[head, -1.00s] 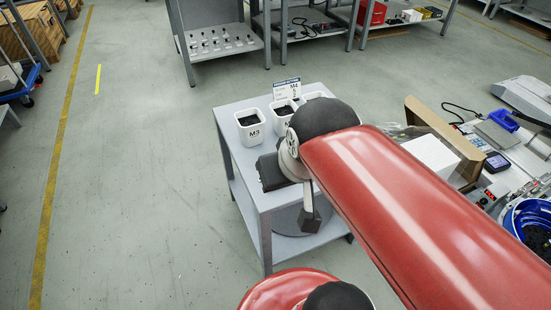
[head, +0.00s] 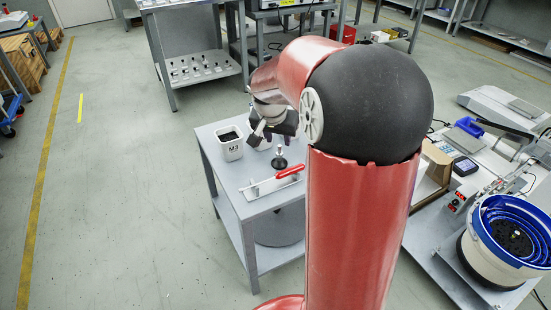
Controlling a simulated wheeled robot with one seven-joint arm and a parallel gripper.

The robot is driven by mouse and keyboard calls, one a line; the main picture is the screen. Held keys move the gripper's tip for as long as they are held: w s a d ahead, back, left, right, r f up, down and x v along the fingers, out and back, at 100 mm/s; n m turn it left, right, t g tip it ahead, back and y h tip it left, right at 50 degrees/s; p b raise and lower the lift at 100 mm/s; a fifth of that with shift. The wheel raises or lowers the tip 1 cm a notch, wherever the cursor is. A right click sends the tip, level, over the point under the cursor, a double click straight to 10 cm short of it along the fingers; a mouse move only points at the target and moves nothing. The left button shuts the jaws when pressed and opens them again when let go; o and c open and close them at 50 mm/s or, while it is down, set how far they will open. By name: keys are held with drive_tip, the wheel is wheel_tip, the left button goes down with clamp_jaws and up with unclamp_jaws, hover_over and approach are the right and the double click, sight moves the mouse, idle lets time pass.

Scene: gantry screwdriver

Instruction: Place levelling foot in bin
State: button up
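A small black levelling foot (head: 279,162) with an upright stem shows on the grey table, behind the red-handled clamp. A white bin marked M3 (head: 230,147) stands at the table's back left, with dark contents. A second white bin (head: 262,143) beside it is partly hidden by my gripper. My gripper (head: 257,136) is over the back of the table, close to these two bins and to the upper left of the levelling foot. Its fingertips are small and dark here, so I cannot tell their opening or whether they hold anything. My arm hides the table's right side.
The clamp with a red handle (head: 290,171) lies on the grey table (head: 228,183) towards its front. A bench at right carries a blue-rimmed bowl feeder (head: 510,235) and other equipment. A rack shelf (head: 205,68) stands behind. The floor at left is clear.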

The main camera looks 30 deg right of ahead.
sight(279, 148)
drive_tip(key=x, duration=0.8)
drive_tip(key=shift+a+f, duration=0.1)
drive_tip(key=shift+a, duration=0.1)
drive_tip(key=shift+c, duration=0.2)
clamp_jaws()
